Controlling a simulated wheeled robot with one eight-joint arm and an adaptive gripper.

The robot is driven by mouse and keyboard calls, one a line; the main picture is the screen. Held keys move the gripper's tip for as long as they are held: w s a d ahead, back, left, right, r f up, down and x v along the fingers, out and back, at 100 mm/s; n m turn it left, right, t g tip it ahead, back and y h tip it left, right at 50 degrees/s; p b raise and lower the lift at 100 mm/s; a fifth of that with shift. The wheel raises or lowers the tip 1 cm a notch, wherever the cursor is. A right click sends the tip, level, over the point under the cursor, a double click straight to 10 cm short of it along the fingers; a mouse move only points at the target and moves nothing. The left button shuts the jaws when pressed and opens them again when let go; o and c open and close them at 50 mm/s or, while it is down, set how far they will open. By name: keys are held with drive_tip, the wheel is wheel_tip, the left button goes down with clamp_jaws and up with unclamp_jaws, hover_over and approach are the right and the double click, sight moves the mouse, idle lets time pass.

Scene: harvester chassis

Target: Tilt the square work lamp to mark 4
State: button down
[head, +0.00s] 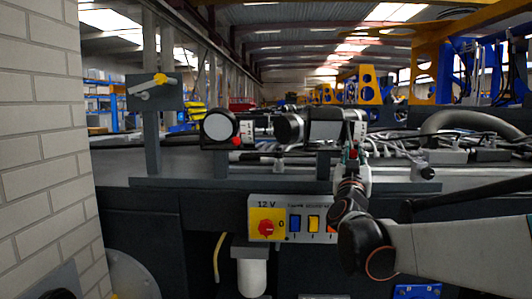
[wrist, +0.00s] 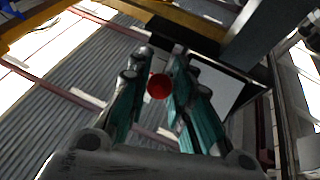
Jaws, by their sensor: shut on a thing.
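The square work lamp (head: 325,126) is a dark box on the rail, right of centre in the head view. A pale scale plate (head: 359,131) stands at its right side; its marks are too small to read. My gripper (head: 352,158) reaches up to the lamp's lower right side. In the wrist view my gripper (wrist: 157,90) has its teal fingers on both sides of a red knob (wrist: 159,86), shut on it. The lamp's dark housing (wrist: 183,36) shows behind the fingers. The lamp's tilt against the scale cannot be read.
A round lamp (head: 220,127) with its own red knob (head: 237,142) and scale stands to the left, and a dark cylindrical lamp (head: 289,128) stands beside the square one. A 12 V switch panel (head: 291,219) is below.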

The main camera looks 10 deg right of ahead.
drive_tip(key=shift+w+d+f+b, duration=0.1)
drive_tip(key=shift+w+f+b, duration=0.25)
drive_tip(key=shift+f+b, duration=0.25)
drive_tip(key=shift+w+d+f+b, duration=0.15)
drive_tip(key=shift+w+f+b, duration=0.25)
drive_tip(key=shift+w, duration=0.15)
drive_tip(key=shift+w+d+f+b, duration=0.15)
drive_tip(key=shift+w+f+b, duration=0.2)
drive_tip(key=shift+w, duration=0.2)
drive_tip(key=c, duration=1.4)
unclamp_jaws()
drive_tip(key=shift+r, duration=0.1)
drive_tip(key=shift+s, duration=0.1)
drive_tip(key=v, duration=1.2)
